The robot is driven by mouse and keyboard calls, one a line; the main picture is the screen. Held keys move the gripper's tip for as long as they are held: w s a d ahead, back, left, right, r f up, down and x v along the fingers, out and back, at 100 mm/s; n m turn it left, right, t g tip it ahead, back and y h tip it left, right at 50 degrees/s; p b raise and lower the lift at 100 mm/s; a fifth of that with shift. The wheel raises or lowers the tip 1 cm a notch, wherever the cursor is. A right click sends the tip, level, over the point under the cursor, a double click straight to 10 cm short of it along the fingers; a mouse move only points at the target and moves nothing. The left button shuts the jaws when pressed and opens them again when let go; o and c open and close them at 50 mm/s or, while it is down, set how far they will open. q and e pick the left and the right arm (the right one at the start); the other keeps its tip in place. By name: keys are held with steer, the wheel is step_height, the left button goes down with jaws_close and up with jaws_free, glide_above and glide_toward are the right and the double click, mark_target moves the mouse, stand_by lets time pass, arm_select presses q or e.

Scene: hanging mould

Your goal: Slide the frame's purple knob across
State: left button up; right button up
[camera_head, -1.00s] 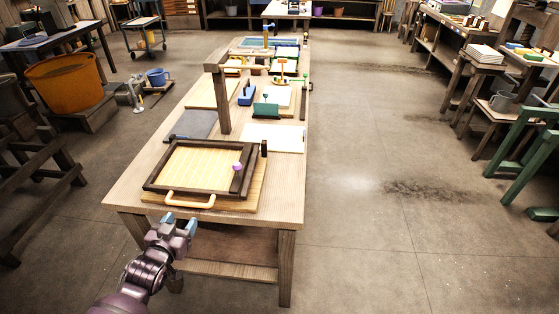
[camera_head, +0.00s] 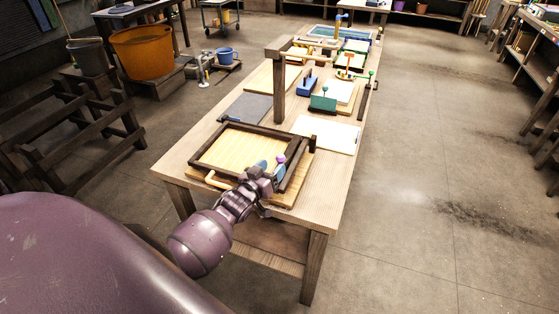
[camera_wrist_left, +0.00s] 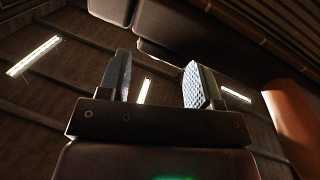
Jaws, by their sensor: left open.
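The dark wooden frame (camera_head: 225,131) lies on a pale board at the near end of the long table. Its purple knob (camera_head: 281,159) stands at the frame's right side, on the dark bar there. My left gripper (camera_head: 271,166) is open, with its bluish fingertips close to the knob on its left and near sides. Contact cannot be told. In the left wrist view the two fingers (camera_wrist_left: 157,85) stand apart with nothing between them, and the knob does not show there. My arm covers part of the frame's near edge. My right gripper is not seen.
The long table (camera_head: 172,163) carries a dark upright post (camera_head: 279,90), a grey sheet (camera_head: 243,108) and a white sheet (camera_head: 326,134) behind the frame. A tan handle (camera_head: 216,180) sits at the frame's near edge. Open floor (camera_head: 430,190) lies to the right.

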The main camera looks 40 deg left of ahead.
mark_target(278, 161)
arm_select(q)
steer(key=shift+w+a, duration=0.1)
steer(key=shift+w, duration=2.15)
jaws_close()
